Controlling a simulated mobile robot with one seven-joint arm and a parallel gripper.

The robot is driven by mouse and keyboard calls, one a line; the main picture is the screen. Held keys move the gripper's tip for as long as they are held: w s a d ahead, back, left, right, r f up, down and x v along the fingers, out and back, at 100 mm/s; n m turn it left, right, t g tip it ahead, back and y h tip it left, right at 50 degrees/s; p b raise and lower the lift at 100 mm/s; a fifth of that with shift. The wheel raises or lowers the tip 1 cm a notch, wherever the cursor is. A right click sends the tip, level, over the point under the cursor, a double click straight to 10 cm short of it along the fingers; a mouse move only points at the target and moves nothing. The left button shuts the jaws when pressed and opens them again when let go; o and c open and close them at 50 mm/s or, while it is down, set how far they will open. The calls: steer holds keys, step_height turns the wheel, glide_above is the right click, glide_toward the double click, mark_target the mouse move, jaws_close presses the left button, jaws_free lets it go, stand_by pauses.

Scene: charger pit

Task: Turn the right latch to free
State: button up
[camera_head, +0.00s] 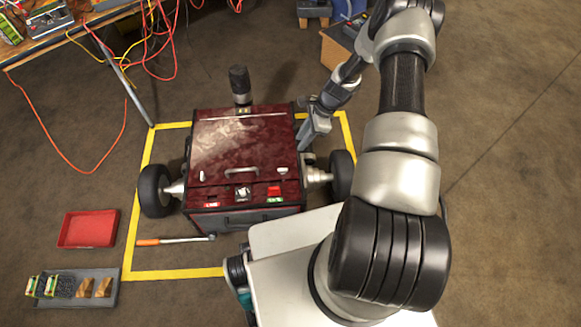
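A dark red wheeled machine (225,150) stands on the floor with its lid down. Two small pale latches sit near the lid's front edge. The left latch (201,177) looks upright, along the picture. The right latch (283,170) looks turned more sideways, though it is too small to tell exactly. My gripper (308,143) is low beside the machine's right side, behind the right latch and apart from it. Its fingers are small and partly merged with the machine's edge, so their opening is unclear. I see nothing held in it.
A lid handle (241,171) lies between the latches. A dark post (240,84) rises at the machine's back. A cable-strewn table (75,30) stands back left.

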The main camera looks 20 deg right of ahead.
mark_target(283, 169)
steer(key=b+x, duration=0.4)
steer(key=x, duration=1.3)
steer(key=shift+a+f, duration=0.15)
steer(key=shift+f, duration=0.2)
steer(key=shift+c, duration=0.2)
jaws_close()
